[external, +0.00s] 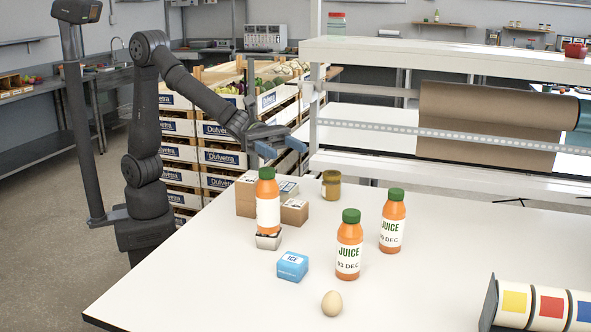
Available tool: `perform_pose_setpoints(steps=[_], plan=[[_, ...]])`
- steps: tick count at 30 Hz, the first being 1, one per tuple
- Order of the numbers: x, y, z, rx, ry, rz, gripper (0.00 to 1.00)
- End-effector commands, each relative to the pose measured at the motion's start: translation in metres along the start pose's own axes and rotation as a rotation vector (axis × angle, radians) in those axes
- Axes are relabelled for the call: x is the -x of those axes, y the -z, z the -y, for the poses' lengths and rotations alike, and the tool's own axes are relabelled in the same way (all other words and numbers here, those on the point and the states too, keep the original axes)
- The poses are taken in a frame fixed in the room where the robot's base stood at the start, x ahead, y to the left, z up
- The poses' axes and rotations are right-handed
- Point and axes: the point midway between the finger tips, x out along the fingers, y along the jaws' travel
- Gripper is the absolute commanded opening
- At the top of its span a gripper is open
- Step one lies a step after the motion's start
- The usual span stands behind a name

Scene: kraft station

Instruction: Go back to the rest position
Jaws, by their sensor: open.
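My gripper (281,149) hangs in the air above the back left of the white table (190,283). Its two blue fingertips are apart and nothing is between them. An orange juice bottle (268,207) with a green cap stands upright on a small white and grey block (268,240), below and a little left of my gripper. My gripper is clear of this bottle.
Two more juice bottles (349,250) (392,225), a blue ICE box (292,266), an egg (332,303), an amber jar (331,184) and small cardboard boxes (294,211) are on the table. A shelf with a brown paper roll (490,112) stands behind. Stacked crates (222,155) are behind my arm.

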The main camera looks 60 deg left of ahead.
Motion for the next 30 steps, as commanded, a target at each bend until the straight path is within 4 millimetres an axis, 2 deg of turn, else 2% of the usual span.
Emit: perform_pose_setpoints(steps=[5, 21, 24, 30], plan=[[-0.011, 0.015, -0.033, 0.001, -0.029, -0.002, 0.57], [-0.013, 0.069, -0.123, 0.001, -0.027, -0.001, 0.57], [-0.013, 0.076, -0.134, 0.001, -0.027, -0.001, 0.57], [-0.013, 0.087, -0.142, 0.001, -0.025, -0.001, 0.57]])
